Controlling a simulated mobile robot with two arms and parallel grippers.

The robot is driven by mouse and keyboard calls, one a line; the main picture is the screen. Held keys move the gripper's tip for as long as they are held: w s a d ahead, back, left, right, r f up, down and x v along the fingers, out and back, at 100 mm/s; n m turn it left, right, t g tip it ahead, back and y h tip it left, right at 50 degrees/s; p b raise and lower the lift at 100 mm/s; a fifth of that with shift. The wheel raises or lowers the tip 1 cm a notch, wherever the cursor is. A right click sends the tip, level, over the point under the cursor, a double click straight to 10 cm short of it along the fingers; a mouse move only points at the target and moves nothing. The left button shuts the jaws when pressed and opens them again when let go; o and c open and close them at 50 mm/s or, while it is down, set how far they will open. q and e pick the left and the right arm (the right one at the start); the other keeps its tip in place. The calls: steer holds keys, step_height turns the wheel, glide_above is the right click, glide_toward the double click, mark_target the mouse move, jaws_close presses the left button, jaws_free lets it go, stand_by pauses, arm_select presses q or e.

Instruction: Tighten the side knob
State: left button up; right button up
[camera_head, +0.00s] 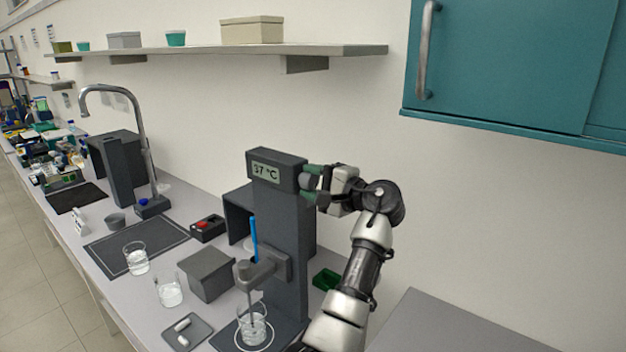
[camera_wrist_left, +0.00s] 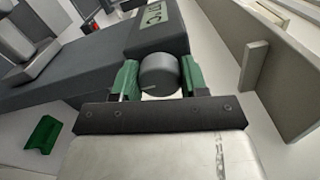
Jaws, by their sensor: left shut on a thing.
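The side knob (camera_wrist_left: 160,76) is a grey round knob with a pale index line. It sits on the side of the dark rig's head (camera_head: 277,170), beside the display reading 37 °C. In the head view the knob (camera_head: 306,182) is partly covered by my fingers. My left gripper (camera_head: 313,182) reaches it from the right. In the left wrist view the green fingers of my left gripper (camera_wrist_left: 159,78) stand on either side of the knob, shut on it. My right gripper is in neither view.
A grey box (camera_head: 207,273), more beakers and a small tray (camera_head: 188,333) stand to the left. A shelf (camera_head: 220,50) and teal cabinet (camera_head: 510,70) hang above. A green block (camera_head: 326,279) lies by the column.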

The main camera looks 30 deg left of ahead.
arm_select(q)
steer(key=o, duration=0.9)
steer(key=shift+a, duration=0.1)
steer(key=shift+d+f+b, duration=0.15)
steer(key=shift+d+b, duration=0.25)
steer(key=shift+d, duration=0.2)
steer(key=d+b, duration=0.1)
steer(key=d, duration=0.2)
steer(key=d+b, duration=0.1)
steer(key=d, duration=0.2)
steer(key=d+b, duration=0.2)
steer(key=d, duration=0.1)
steer(key=shift+s+d, duration=0.3)
steer(key=shift+s, duration=0.1)
